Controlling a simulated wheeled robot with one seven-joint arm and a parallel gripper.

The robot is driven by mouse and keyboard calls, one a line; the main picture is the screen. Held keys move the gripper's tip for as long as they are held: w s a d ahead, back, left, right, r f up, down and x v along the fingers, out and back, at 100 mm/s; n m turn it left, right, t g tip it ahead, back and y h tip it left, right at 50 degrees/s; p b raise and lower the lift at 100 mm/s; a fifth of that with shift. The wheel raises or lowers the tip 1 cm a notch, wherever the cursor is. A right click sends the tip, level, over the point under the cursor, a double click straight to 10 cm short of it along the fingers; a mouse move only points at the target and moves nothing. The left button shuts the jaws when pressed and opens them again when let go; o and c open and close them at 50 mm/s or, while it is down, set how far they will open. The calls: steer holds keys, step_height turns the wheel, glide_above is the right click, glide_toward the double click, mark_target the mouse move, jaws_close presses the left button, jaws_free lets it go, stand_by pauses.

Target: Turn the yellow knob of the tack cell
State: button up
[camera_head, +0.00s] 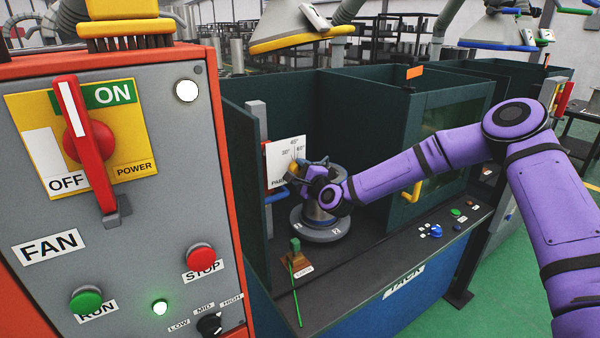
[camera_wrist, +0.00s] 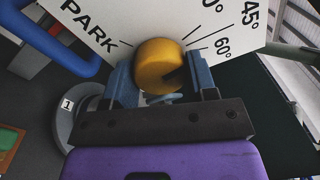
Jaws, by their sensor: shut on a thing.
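The yellow knob (camera_wrist: 160,66) of the tack cell is a round yellow piece with a dark notch, in front of a white dial plate (camera_wrist: 108,22) marked PARK, 45° and 60°. My gripper (camera_wrist: 160,78) has one blue-grey finger on each side of the knob and is shut on it. In the head view my gripper (camera_head: 308,172) reaches into the dark green tack cell (camera_head: 360,130), at the dial plate (camera_head: 285,155). The knob is small there and partly hidden by my gripper.
A grey flanged cylinder (camera_head: 322,235) stands on the cell floor just below my gripper. A blue handle (camera_wrist: 55,45) is beside the dial plate. A green stick (camera_head: 296,295) is at the front ledge. A FAN cabinet (camera_head: 130,240) fills the left.

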steer(key=shift+m, duration=0.6)
steer(key=o, duration=1.3)
steer(key=v, duration=1)
steer(key=shift+s+d, duration=0.3)
